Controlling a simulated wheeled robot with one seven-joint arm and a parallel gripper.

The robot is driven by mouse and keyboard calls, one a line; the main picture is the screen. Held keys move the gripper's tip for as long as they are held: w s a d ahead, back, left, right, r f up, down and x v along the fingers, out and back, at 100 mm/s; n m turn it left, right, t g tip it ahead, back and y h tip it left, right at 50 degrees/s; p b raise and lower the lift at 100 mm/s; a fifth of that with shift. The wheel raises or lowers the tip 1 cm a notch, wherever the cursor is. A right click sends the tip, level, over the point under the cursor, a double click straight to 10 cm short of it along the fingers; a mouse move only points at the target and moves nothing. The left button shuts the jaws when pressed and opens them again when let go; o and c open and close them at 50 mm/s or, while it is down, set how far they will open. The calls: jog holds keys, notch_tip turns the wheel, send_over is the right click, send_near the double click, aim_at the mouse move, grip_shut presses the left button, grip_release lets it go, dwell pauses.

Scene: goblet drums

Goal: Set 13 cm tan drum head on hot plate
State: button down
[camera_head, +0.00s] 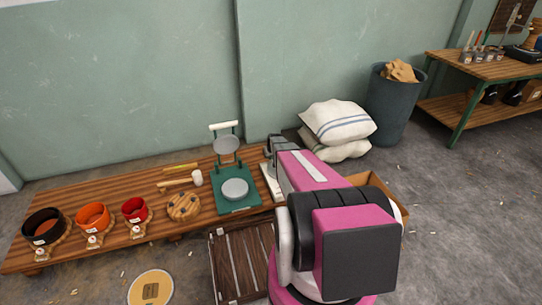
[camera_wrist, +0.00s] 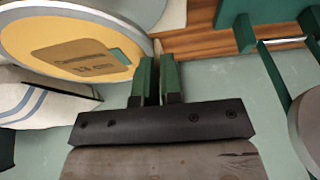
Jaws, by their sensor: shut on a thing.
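The tan drum head (camera_wrist: 40,35), a round tan disc with a grey rim and a brown label reading 13 cm, fills the upper left of the wrist view. My gripper (camera_wrist: 155,75) is shut on its rim, and the disc hangs to one side of the green fingers. In the head view my arm hides most of the gripper, and I cannot make out the held disc clearly. The hot plate (camera_head: 235,190) is a grey round plate on a green base on the low bench, left of my arm. Its green frame carries a second grey disc above, seen at the wrist view's right edge.
The slatted bench (camera_head: 120,200) also holds a black drum (camera_head: 44,227), an orange drum (camera_head: 92,218), a red drum (camera_head: 135,211) and a mallet (camera_head: 180,183). Sacks (camera_head: 338,122) lie by the wall. A dark slatted crate (camera_head: 241,262) and another tan disc (camera_head: 150,288) are in front.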

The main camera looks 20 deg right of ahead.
jog(key=shift+f, duration=4.05)
jog(key=shift+f, duration=0.25)
jog(key=c, duration=1.2)
grip_release()
jog(key=shift+r, duration=0.1)
jog(key=v, duration=1)
jog(key=shift+r, duration=0.25)
jog(key=shift+s, duration=0.15)
